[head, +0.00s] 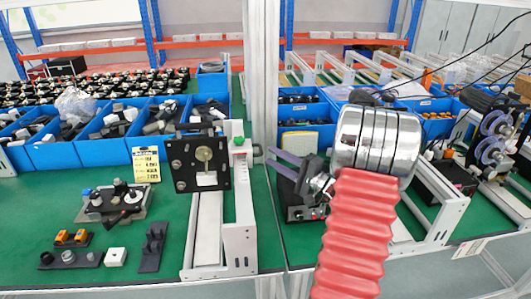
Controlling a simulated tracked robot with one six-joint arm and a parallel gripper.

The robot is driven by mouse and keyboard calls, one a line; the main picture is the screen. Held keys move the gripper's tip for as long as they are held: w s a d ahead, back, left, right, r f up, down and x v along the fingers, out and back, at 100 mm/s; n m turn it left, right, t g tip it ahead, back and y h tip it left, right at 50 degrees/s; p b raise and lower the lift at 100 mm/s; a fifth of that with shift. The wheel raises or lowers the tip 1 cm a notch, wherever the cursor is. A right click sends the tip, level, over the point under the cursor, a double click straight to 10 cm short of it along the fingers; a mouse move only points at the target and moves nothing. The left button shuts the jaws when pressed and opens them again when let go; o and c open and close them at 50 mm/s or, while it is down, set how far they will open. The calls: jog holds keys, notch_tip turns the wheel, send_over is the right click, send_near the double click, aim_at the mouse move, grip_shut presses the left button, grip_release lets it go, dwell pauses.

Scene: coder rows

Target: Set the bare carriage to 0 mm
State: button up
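A linear rail stand (240,215) with a pale upright frame stands on the green bench left of centre. A black square plate (182,165) with a round metal disc is mounted at its upper left, and a small green piece (239,141) sits on top. I cannot tell which part is the bare carriage, and no millimetre scale is readable. My gripper (267,159) is right of this stand, its two purple-grey fingers pointing left. They look apart with nothing between them. My red and chrome arm hides part of the bench behind it.
A second rail stand (440,205) and a black unit with discs (493,138) stand at right. Blue bins (55,155) line the back. A pale post (262,60) rises at centre.

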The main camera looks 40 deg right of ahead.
jog(key=x, duration=0.4)
jog(key=shift+w, duration=0.35)
jog(key=shift+c, duration=0.5)
grip_shut()
